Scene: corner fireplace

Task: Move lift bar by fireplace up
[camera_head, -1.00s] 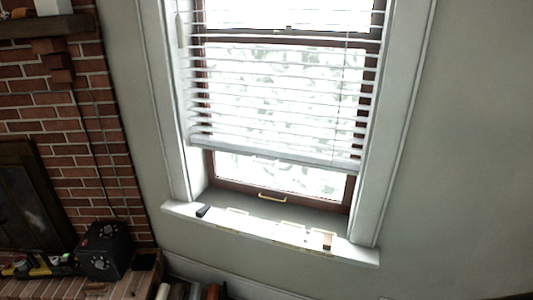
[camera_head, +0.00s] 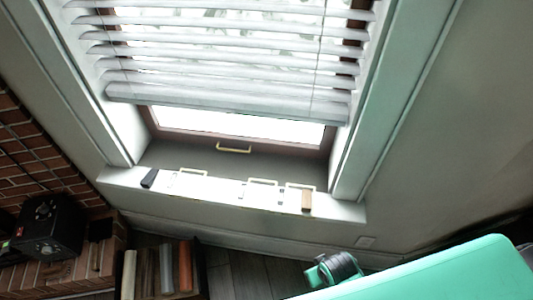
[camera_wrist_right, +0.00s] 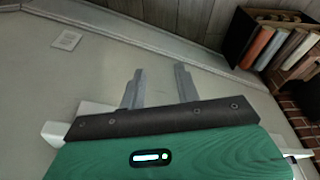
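A small yellowish lift bar (camera_head: 233,149) is fixed at the middle of the window's lower brown sash rail (camera_head: 285,148). It sits below the white blind (camera_head: 215,95), which covers the upper window. Nothing touches the bar. My right gripper (camera_wrist_right: 159,68) shows in the right wrist view with its two grey fingers apart and nothing between them. It faces the wall and floor, away from the bar. In the head view my green right arm is at the lower right; its fingers are not seen there. My left gripper is in neither view.
The white sill (camera_head: 225,190) holds a dark block (camera_head: 149,178), a brown block (camera_head: 307,201) and thin pale handle-like pieces (camera_head: 263,182). A black box (camera_head: 48,230) stands by the brick fireplace. A book crate (camera_head: 202,270) is on the floor, also in the wrist view (camera_wrist_right: 240,38).

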